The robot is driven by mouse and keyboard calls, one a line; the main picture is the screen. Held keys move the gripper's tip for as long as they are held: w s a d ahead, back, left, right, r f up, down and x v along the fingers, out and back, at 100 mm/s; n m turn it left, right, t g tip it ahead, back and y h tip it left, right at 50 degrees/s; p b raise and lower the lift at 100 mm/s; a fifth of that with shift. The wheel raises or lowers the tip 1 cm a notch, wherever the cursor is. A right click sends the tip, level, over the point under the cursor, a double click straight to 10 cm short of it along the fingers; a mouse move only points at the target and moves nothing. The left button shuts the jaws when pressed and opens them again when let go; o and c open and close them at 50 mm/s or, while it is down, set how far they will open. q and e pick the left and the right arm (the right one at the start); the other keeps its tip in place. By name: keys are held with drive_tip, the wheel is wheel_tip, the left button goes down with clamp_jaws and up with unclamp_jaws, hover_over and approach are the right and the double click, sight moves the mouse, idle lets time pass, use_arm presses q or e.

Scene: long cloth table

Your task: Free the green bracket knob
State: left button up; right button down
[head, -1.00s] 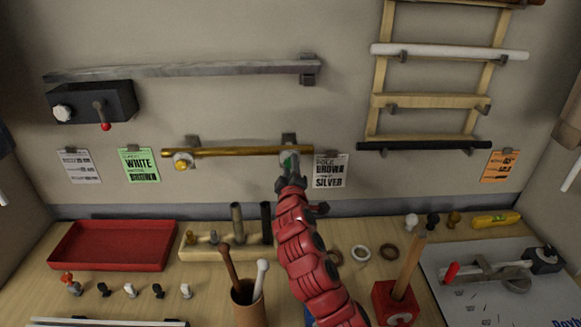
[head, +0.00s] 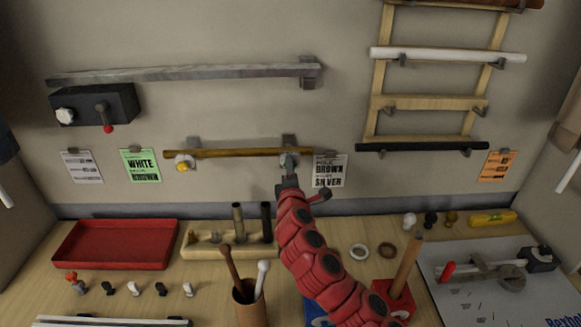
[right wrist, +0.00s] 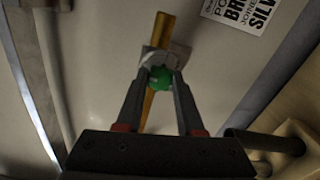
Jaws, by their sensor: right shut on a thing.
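The green bracket knob (right wrist: 160,78) sits at the bracket on the brass-coloured pole (right wrist: 166,32). My right gripper (right wrist: 161,73) has its two fingers closed on the knob, one on each side. In the head view my right gripper (head: 288,168) reaches up to the right end of the brass pole (head: 235,153) and mostly hides the knob. The pole still rests across its two wall brackets. My left gripper is not in view.
A grey bar (head: 190,72) and a dark box with a red-tipped lever (head: 95,104) are on the wall at upper left. A wooden ladder-like rack (head: 425,101) is at right. Below are a red tray (head: 118,245), a cup of sticks (head: 247,300) and a wooden peg block (head: 205,252).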

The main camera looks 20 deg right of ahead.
idle(0.4)
drive_tip(key=c, duration=0.5)
unclamp_jaws()
drive_tip(key=p+v, duration=0.4)
drive_tip(key=v, duration=1.3)
drive_tip(key=shift+s+a+p, duration=0.1)
drive_tip(key=shift+s+p, duration=0.1)
drive_tip(key=shift+p, duration=0.15)
